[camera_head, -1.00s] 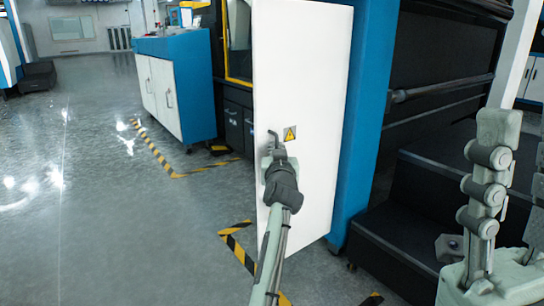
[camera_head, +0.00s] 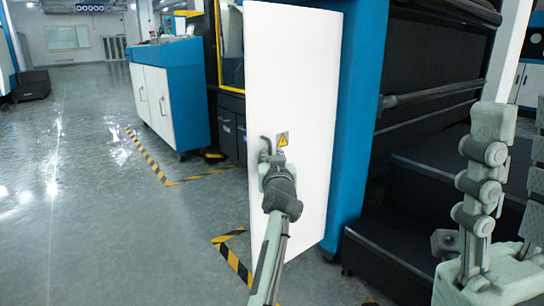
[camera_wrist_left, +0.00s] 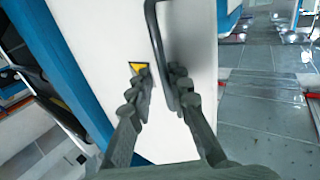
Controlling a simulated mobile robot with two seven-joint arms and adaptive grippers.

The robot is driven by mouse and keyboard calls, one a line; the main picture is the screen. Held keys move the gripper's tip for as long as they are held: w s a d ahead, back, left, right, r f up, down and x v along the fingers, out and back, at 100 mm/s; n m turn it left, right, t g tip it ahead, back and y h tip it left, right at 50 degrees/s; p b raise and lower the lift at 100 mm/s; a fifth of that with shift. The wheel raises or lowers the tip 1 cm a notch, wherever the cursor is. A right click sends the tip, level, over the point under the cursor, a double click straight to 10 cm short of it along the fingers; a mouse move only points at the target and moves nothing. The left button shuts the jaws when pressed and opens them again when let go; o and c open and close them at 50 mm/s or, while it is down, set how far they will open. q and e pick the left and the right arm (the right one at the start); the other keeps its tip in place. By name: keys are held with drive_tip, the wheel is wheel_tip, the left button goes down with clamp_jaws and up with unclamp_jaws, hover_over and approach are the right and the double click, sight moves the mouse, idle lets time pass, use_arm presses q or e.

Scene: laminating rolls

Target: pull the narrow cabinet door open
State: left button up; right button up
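The narrow cabinet door (camera_head: 300,75) is a tall white panel with a yellow warning sign. It stands beside a blue post in the head view, and its face fills the middle of the left wrist view (camera_wrist_left: 100,30). Its dark bar handle (camera_head: 265,142) is near the door's left edge. In the left wrist view the handle (camera_wrist_left: 157,35) runs down between the fingers of my left gripper (camera_wrist_left: 160,75). The fingers are apart, the bar close to the right one, with a gap on the left. Contact is unclear. My right gripper is out of view.
A blue cabinet with white doors (camera_head: 158,95) stands behind on the left. Yellow-black floor tape (camera_head: 232,258) marks the floor by the door. Dark steps (camera_head: 395,250) lie to the right. The grey floor (camera_head: 80,190) on the left is clear.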

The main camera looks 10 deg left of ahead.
use_arm(q)
drive_tip(key=shift+s+a, duration=0.1)
drive_tip(key=shift+a, duration=0.05)
drive_tip(key=v, duration=0.7)
drive_tip(key=shift+s, duration=0.2)
